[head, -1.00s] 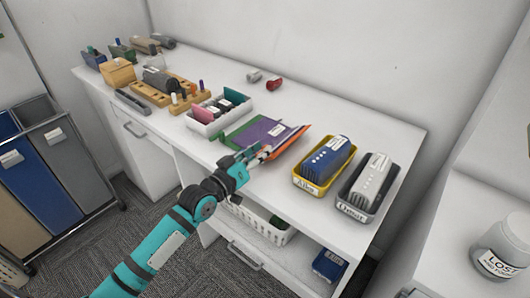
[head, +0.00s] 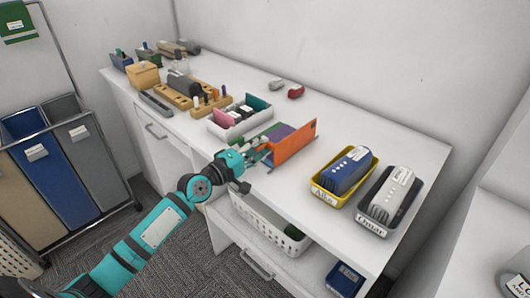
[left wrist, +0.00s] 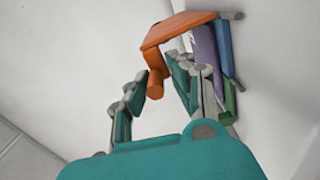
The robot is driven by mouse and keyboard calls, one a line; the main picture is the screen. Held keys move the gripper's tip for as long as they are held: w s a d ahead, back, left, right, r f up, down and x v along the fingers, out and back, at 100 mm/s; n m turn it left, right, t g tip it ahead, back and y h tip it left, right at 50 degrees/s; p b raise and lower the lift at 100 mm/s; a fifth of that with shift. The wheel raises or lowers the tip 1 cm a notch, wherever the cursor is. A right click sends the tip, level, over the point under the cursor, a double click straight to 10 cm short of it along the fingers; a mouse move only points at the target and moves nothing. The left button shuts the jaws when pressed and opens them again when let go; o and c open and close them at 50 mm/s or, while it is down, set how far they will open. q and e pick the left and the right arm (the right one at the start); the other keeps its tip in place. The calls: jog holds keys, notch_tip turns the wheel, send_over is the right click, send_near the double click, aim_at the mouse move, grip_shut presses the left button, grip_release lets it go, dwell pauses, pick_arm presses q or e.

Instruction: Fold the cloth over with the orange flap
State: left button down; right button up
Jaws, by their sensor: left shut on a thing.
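The fingers hide part of the cloth's near side. My right gripper is not in view.
A yellow tray (head: 319,188) and a dark tray (head: 370,219), each holding a device, stand to the right. A white bin (head: 216,126) stands to the left, with wooden racks beyond. A red item (head: 296,92) lies behind. Bare tabletop surrounds the cloth's right side.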

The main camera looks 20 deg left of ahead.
pick_arm(q)
jog(key=shift+w+a+f+n+b, duration=0.1)
jog(key=shift+w+a+n+b, duration=0.2)
jog(key=shift+a+n, duration=0.4)
jog(key=shift+w+a+f+n+b, duration=0.1)
jog(key=shift+a+n+b, duration=0.35)
jog(key=shift+n, duration=0.45)
jog(key=c, duration=1.4)
grip_release()
jog(key=shift+f, duration=0.1)
jog(key=shift+o, duration=0.6)
jog(key=shift+a+f, duration=0.1)
jog(key=shift+f, duration=0.05)
jog(key=shift+s+f, duration=0.15)
jog(key=shift+s, duration=0.25)
jog(key=v, duration=1.1)
jog(key=shift+s+a, duration=0.1)
